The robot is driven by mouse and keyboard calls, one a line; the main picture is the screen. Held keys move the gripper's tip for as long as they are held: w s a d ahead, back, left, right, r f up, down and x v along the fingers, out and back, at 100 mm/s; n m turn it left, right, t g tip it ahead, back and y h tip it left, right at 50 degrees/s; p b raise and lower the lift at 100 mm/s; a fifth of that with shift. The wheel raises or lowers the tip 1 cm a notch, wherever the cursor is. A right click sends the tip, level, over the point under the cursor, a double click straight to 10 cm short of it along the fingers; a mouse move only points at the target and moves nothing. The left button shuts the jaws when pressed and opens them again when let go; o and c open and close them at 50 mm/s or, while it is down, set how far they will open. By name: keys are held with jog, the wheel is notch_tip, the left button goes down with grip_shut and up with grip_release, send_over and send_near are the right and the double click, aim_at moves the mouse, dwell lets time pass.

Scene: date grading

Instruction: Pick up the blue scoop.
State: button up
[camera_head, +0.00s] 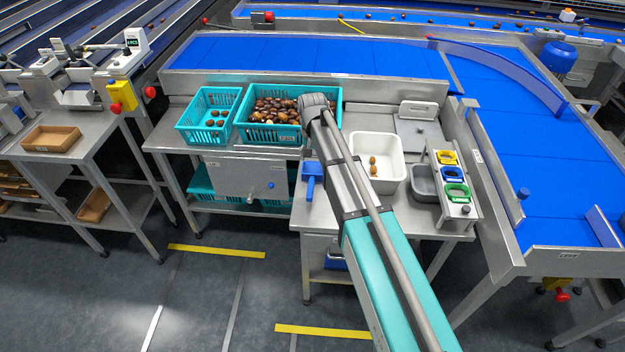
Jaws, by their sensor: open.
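The blue scoop (312,173) lies on the steel bench just left of my arm. Its wide part is at the back and its handle points toward the front edge. My arm reaches in from the lower right and passes close beside the scoop, with a grey rounded joint over the front right of the large teal crate. I cannot make out my gripper's fingers; they are hidden or out of view. Nothing visible touches the scoop.
A large teal crate (247,139) holds many dates; a smaller teal crate (183,131) holds a few. Right of my arm are a white tray (397,146) with two dates, a grey bin (424,193) and a rack with coloured rings (460,208). A blue conveyor (300,57) runs behind.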

jog(key=b, duration=0.8)
send_over(311, 183)
jog(key=shift+d+f, duration=0.15)
jog(key=shift+f, duration=3.9)
jog(key=shift+f, duration=0.15)
notch_tip(311, 183, down, 5)
jog(key=b, duration=0.4)
jog(key=shift+b, duration=0.35)
grip_shut()
